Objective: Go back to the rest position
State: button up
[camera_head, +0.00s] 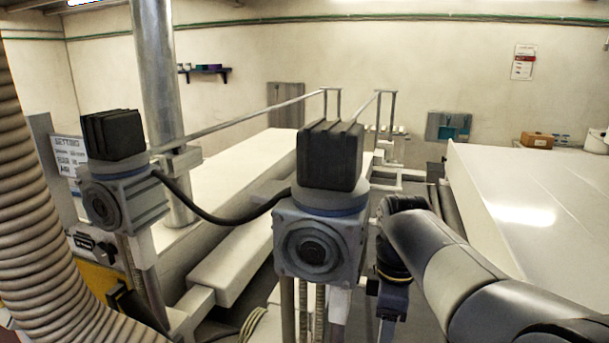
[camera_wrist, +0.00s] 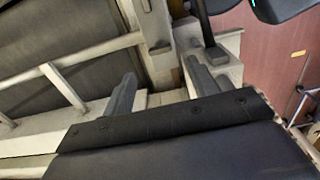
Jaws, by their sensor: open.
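My arm reaches in from the lower right of the head view and bends downward at the centre right. My gripper hangs below that bend, mostly hidden beside the grey motor unit (camera_head: 320,240). In the wrist view my gripper (camera_wrist: 160,78) shows two grey fingers spread apart with nothing between them. Pale frame parts lie beyond the fingers. I cannot tell how far the fingertips are from these parts.
A second motor unit (camera_head: 122,200) stands at left, joined to the first by a black cable. A ribbed hose (camera_head: 40,240) fills the left edge. A white panel (camera_head: 530,200) lies at right. A metal column (camera_head: 160,80) rises behind.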

notch_tip(320, 180, down, 7)
jog(key=shift+f+p, duration=0.1)
jog(key=shift+p, duration=0.2)
jog(key=shift+f+m, duration=0.1)
jog(key=shift+m, duration=0.2)
jog(key=m, duration=0.4)
jog(key=shift+m+b, duration=0.4)
jog(key=m, duration=0.3)
jog(key=shift+m+b, duration=0.3)
jog(key=shift+m, duration=0.1)
jog(key=m+b, duration=0.1)
jog(key=m, duration=0.3)
jog(key=shift+m, duration=0.4)
jog(key=m+b, duration=0.1)
jog(key=m, duration=0.3)
jog(key=shift+r, duration=1.2)
jog(key=shift+s, duration=0.1)
